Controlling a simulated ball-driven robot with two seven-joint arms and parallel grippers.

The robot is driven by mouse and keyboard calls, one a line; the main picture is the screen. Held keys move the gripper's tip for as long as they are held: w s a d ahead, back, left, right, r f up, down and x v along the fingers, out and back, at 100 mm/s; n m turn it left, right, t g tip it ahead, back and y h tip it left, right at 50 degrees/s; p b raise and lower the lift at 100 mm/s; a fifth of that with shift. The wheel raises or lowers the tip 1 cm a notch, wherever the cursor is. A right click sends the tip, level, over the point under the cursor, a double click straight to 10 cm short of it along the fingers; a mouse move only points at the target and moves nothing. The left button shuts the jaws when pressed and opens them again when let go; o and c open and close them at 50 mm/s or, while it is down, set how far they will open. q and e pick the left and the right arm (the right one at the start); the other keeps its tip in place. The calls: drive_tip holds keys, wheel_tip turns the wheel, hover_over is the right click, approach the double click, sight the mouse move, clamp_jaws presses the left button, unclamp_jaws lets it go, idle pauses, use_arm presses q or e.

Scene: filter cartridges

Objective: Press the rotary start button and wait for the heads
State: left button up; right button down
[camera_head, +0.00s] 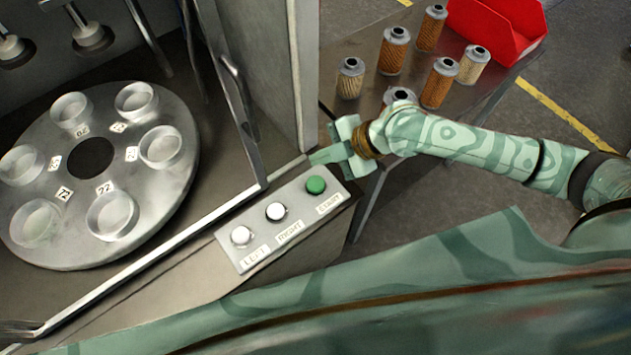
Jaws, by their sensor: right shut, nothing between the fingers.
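A grey control panel (250,258) carries two white buttons, (241,235) and (276,211), and a green button (316,185) at its right end, each with a printed label below. My right gripper (316,157) is shut and empty, just beyond the green button in the picture; I see a gap between them, but its height above the panel is hard to judge. The round metal rotary table (90,158) holds several open cups beside numbered tags. Two heads, (92,37) and (12,48), hang at the upper left above it. My left gripper is not in view.
A metal frame bar (150,262) runs between the rotary table and the panel. A grey upright post (303,75) stands behind my right gripper. Several filter cartridges (394,50) and a red bin (500,35) stand on a side table at the upper right.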

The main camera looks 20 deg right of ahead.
sight(321, 183)
wheel_tip(321, 183, down, 7)
drive_tip(key=b, duration=0.5)
drive_tip(key=shift+f+b, duration=0.1)
drive_tip(key=shift+b, duration=0.25)
drive_tip(key=shift+f, duration=0.3)
idle(1.2)
drive_tip(key=shift+f+b, duration=0.3)
drive_tip(key=shift+f, duration=0.1)
drive_tip(key=shift+f+b, duration=0.3)
drive_tip(key=shift+f, duration=0.25)
idle(0.5)
idle(0.4)
drive_tip(key=shift+r+p, duration=0.9)
drive_tip(key=shift+r, duration=0.1)
